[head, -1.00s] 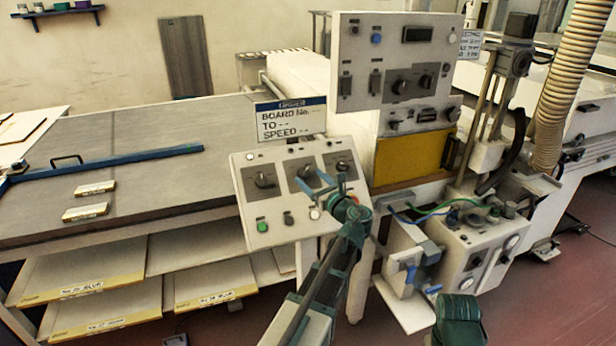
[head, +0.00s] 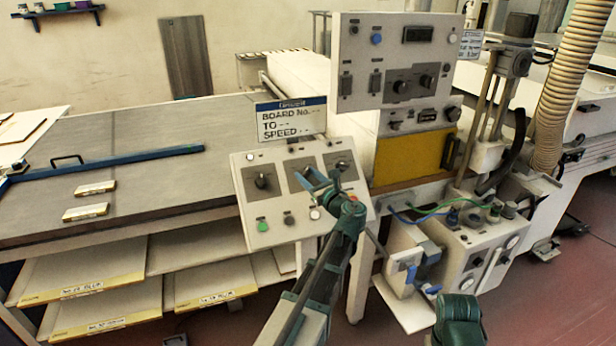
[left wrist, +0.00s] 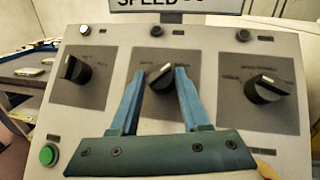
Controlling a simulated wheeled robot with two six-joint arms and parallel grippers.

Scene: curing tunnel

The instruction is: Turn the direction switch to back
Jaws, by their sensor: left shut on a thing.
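A sloped control panel (head: 278,222) carries three black rotary knobs in a row. My left gripper (head: 310,176) is at the middle knob, which its fingers mostly cover in the head view. In the left wrist view my left gripper (left wrist: 158,82) has one blue finger on each side of the middle knob (left wrist: 160,75) and is shut on it. The middle knob's white mark points up and slightly right. The left knob (left wrist: 75,69) and right knob (left wrist: 267,88) are free. The knob labels are too small to read surely. My right gripper does not show.
A green button (left wrist: 48,155) sits low left on the panel. A sign (head: 290,119) stands just above the panel. An upper control box (head: 396,62) and a yellow door (head: 414,157) are behind it. A small machine with blue handles (head: 408,270) stands to the right.

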